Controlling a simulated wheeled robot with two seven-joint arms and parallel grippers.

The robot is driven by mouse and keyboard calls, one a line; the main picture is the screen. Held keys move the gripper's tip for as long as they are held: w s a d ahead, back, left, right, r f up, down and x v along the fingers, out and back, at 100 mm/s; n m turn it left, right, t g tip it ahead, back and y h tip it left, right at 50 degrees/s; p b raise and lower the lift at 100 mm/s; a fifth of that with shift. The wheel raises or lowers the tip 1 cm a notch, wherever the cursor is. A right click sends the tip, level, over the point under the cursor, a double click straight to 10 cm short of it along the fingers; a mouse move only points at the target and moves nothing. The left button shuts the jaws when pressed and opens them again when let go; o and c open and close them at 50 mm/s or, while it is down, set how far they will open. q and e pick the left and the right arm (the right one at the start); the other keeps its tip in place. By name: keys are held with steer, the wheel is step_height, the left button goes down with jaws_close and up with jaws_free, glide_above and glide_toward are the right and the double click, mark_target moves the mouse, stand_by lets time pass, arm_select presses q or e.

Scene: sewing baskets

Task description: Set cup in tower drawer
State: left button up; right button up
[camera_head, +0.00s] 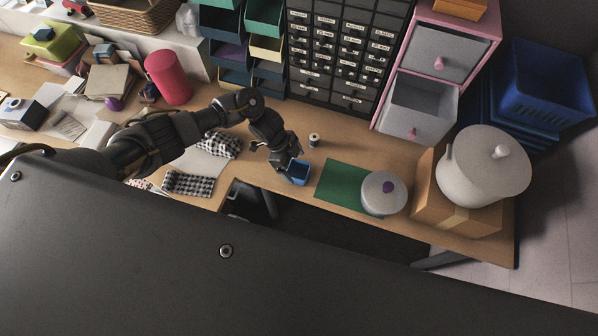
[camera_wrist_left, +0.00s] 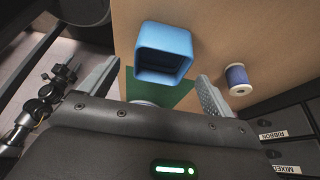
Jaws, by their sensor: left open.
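A blue square cup (camera_head: 299,172) stands on the wooden table near its front edge. It also shows in the left wrist view (camera_wrist_left: 164,48), its open mouth facing the camera. My left gripper (camera_head: 286,165) is open, right beside the cup. In the left wrist view its two fingers (camera_wrist_left: 157,88) are spread, with the cup just beyond the tips and between them. My right arm shows dimly in the left wrist view (camera_wrist_left: 45,105).
A thread spool (camera_head: 314,140) stands behind the cup. To the right are a green mat (camera_head: 340,182), a round lidded pot (camera_head: 383,194) and a large pot (camera_head: 485,170) on a cardboard box. Black labelled drawers (camera_head: 345,50) line the back. Checked cloth (camera_head: 188,184) lies left.

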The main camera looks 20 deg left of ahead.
mark_target(298, 173)
arm_select(q)
steer(key=shift+x, duration=1.3)
steer(key=c, duration=1.1)
steer(key=shift+r, duration=0.1)
steer(key=shift+c, duration=0.2)
